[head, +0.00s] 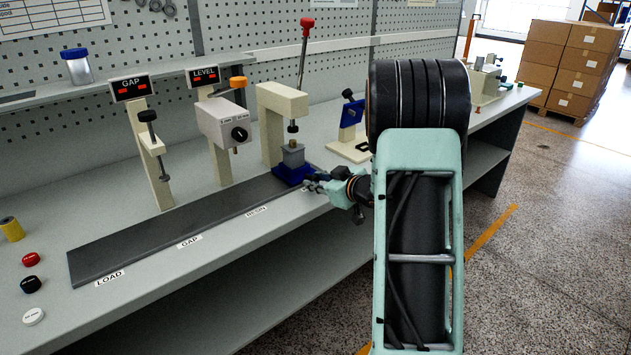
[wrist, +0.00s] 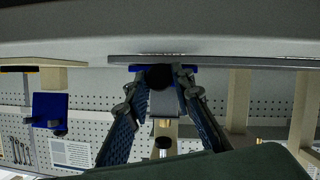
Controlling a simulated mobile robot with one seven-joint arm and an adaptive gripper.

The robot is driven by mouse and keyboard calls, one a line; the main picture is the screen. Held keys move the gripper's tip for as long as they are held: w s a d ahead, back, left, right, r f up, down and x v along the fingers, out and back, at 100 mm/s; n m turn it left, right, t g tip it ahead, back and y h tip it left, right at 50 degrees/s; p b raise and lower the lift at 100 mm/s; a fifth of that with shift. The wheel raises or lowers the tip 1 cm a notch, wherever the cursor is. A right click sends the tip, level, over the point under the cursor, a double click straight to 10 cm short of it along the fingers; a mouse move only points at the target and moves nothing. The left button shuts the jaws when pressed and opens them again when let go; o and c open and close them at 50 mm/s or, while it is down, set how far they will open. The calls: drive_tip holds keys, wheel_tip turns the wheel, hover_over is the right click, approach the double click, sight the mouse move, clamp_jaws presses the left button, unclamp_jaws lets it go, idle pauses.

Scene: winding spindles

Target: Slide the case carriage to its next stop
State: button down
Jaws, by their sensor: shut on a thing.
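The case carriage (head: 292,173) is a blue block on the dark grey rail (head: 150,238), with a grey metal case (head: 292,155) on top. It stands at the rail's right part, at the cream press (head: 275,105) with the red-knobbed lever. My gripper (head: 314,182) is at the front of the carriage. In the wrist view, which looks upside down, my gripper (wrist: 160,78) has its two fingers on either side of the carriage's round black knob (wrist: 159,77), shut on it. The blue carriage edge (wrist: 138,69) shows behind the fingers. My fingers partly hide the knob.
Labels LOAD (head: 110,278), GAP (head: 189,241) and a third mark the bench front; one near my gripper is partly hidden. GAP (head: 132,87) and LEVEL (head: 203,77) displays stand behind the rail. A blue fixture (head: 351,113) stands right of the press. The rail's left part is clear.

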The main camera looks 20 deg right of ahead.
drive_tip(key=c, duration=1.7)
unclamp_jaws()
drive_tip(key=shift+d, duration=0.4)
drive_tip(key=shift+c, duration=0.2)
drive_tip(key=shift+o, duration=0.4)
drive_tip(key=shift+a, duration=0.1)
drive_tip(key=v, duration=1.2)
drive_tip(key=shift+r, duration=0.1)
